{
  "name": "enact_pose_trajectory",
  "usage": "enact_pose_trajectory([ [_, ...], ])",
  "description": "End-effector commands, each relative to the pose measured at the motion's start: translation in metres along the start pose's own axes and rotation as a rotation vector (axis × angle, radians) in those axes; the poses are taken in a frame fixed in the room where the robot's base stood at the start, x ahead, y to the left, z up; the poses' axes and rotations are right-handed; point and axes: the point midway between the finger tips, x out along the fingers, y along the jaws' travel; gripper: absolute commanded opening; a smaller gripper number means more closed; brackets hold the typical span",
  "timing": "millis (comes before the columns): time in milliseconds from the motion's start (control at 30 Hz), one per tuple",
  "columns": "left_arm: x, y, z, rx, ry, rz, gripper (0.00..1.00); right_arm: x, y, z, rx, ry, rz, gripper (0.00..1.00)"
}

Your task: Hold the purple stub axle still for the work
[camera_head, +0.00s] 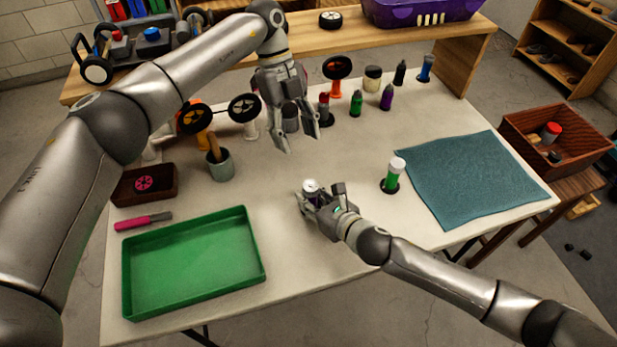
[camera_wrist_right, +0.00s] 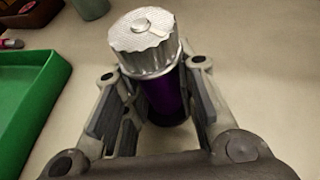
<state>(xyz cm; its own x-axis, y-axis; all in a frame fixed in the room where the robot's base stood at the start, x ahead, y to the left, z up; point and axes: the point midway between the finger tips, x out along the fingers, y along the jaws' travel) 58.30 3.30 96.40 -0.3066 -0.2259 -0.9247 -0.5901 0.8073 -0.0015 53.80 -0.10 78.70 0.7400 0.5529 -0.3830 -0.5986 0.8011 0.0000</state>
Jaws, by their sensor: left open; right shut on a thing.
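The purple stub axle (camera_wrist_right: 165,95) stands upright between the fingers of my right gripper in the right wrist view. It has a dark purple body and a silver ridged cap on top. In the head view only its silver cap (camera_head: 310,186) shows clearly, near the middle of the table. My right gripper (camera_head: 322,196) is shut on its body, low by the tabletop. The fingers hide part of the body and its foot. My left gripper (camera_head: 301,143) is open and empty, pointing down above the table, behind the axle and apart from it.
A green tray (camera_head: 258,262) lies front left, with a pink-handled tool (camera_head: 143,221) behind it. A green bottle with a white cap (camera_head: 393,175) stands right of the axle, beside a teal mat (camera_head: 470,175). Wheels on stands and several small bottles stand at the back.

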Motion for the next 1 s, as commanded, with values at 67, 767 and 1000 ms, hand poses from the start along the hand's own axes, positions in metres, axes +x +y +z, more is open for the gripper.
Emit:
enact_pose_trajectory([
  [67, 0.003, 0.001, 0.001, -0.017, 0.004, -0.005, 0.54, 0.000, 0.000, -0.001, 0.000, 0.001, 0.000, 0.01],
  [767, 0.113, 0.000, 0.000, -0.019, 0.003, -0.005, 0.54, 0.000, 0.000, -0.001, 0.000, 0.001, 0.000, 0.01],
  [1000, 0.119, -0.001, 0.000, -0.019, 0.002, -0.007, 0.54, 0.000, 0.000, -0.001, 0.000, 0.001, 0.000, 0.01],
])
